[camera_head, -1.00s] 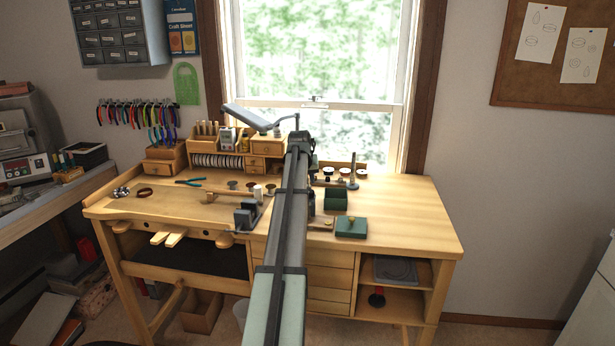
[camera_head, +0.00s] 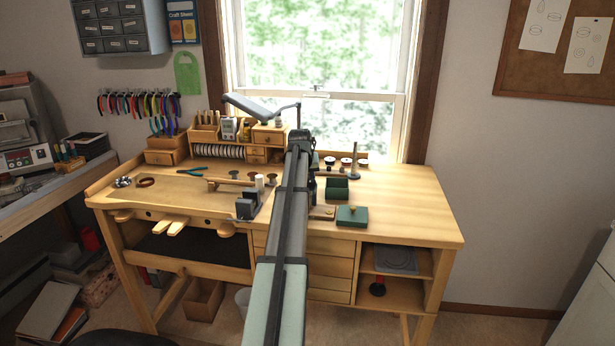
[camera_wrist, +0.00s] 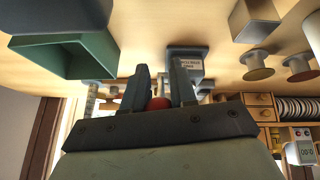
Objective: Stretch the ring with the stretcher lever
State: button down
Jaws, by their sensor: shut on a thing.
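The ring stretcher shows in the wrist view as a grey base (camera_wrist: 190,52) with a small label plate, beyond my fingers. Its lever has a red ball knob (camera_wrist: 158,103), which sits between the two fingers of my gripper (camera_wrist: 160,85). My gripper is shut on this knob; the lever's shaft is mostly hidden. In the head view my own arm covers the gripper, the knob and most of the stretcher. I cannot make out a ring on the stretcher in either view.
A green open box (camera_head: 337,189) and a green lidded box (camera_head: 351,216) stand right of my arm. A dark grey block-like tool (camera_head: 247,205) and spools (camera_head: 271,179) stand left of it. A wooden organiser (camera_head: 213,150) is at the back left. The bench's right side (camera_head: 410,205) is clear.

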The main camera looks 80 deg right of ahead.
jog(key=shift+d, duration=0.15)
dwell(0.8)
jog(key=c, duration=0.9)
grip_release()
jog(key=shift+c, duration=0.2)
jog(key=v, duration=1.3)
jog(key=shift+a+r, duration=0.2)
jog(key=shift+r, duration=0.15)
jog(key=shift+c, duration=0.4)
